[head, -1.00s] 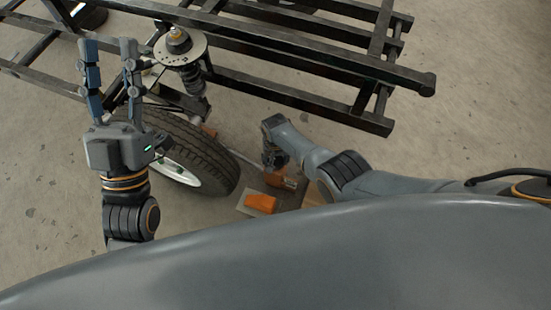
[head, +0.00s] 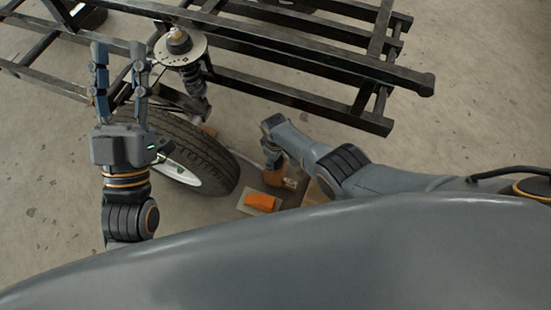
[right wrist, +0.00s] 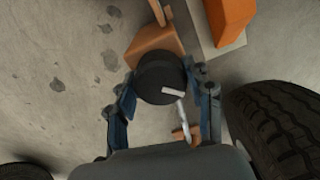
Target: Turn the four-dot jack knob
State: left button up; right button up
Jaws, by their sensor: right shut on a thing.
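A black round knob (right wrist: 158,80) with a white bar mark on its face sits in front of an orange jack body (right wrist: 153,40) in the right wrist view. I cannot make out any dots on it. My right gripper (right wrist: 165,84) has its fingers on either side of the knob and is shut on it. In the head view my right gripper (head: 271,158) points down by the orange jack (head: 275,176), and its fingers are mostly hidden. My left gripper (head: 120,55) is raised and open, its two fingers apart with nothing between them.
A second orange block (head: 262,201) lies on a pale plate beside the jack. A tyre (head: 185,142) stands left of it, under a spring strut (head: 190,75). The black frame (head: 290,60) spans the top. Bare floor (head: 470,140) is free at the right.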

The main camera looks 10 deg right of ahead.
jog(key=n, duration=0.4)
jog(key=shift+n, duration=0.3)
jog(key=n, duration=0.4)
jog(key=shift+n, duration=0.3)
jog(key=o, duration=1.2)
jog(key=shift+r, duration=6)
